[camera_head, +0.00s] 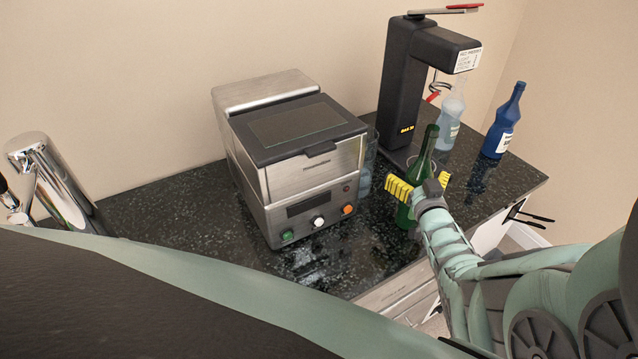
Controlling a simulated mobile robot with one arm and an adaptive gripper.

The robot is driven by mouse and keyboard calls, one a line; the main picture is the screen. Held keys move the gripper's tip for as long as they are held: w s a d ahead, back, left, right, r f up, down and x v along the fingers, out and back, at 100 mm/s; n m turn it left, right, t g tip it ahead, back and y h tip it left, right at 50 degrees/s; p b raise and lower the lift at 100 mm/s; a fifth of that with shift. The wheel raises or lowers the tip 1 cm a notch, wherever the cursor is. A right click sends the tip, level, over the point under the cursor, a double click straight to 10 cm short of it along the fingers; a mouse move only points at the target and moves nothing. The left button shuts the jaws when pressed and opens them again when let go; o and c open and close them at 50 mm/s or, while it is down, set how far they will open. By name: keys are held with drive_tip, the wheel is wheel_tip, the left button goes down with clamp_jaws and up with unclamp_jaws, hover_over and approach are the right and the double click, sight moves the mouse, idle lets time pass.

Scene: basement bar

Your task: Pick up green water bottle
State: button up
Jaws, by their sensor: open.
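A green glass-like bottle (426,158) stands upright on the dark speckled counter, right of the metal machine. My gripper (418,187) is at the bottle with its yellow fingers apart, one on the left of the bottle and one on the right. The gripper's body covers part of the bottle's middle; its neck shows above and part of its base below. I cannot tell whether the fingers touch the bottle.
A steel machine with knobs (296,170) stands left of the bottle. Behind are a black dispenser (398,85), a clear bottle (449,122) and a blue bottle (504,122). A glass (366,178) stands beside the machine. The counter (165,205) is clear at left.

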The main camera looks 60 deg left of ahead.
drive_tip(key=shift+s+a, duration=0.1)
drive_tip(key=shift+c, duration=0.2)
drive_tip(key=shift+r, duration=0.1)
drive_tip(key=c, duration=1.4)
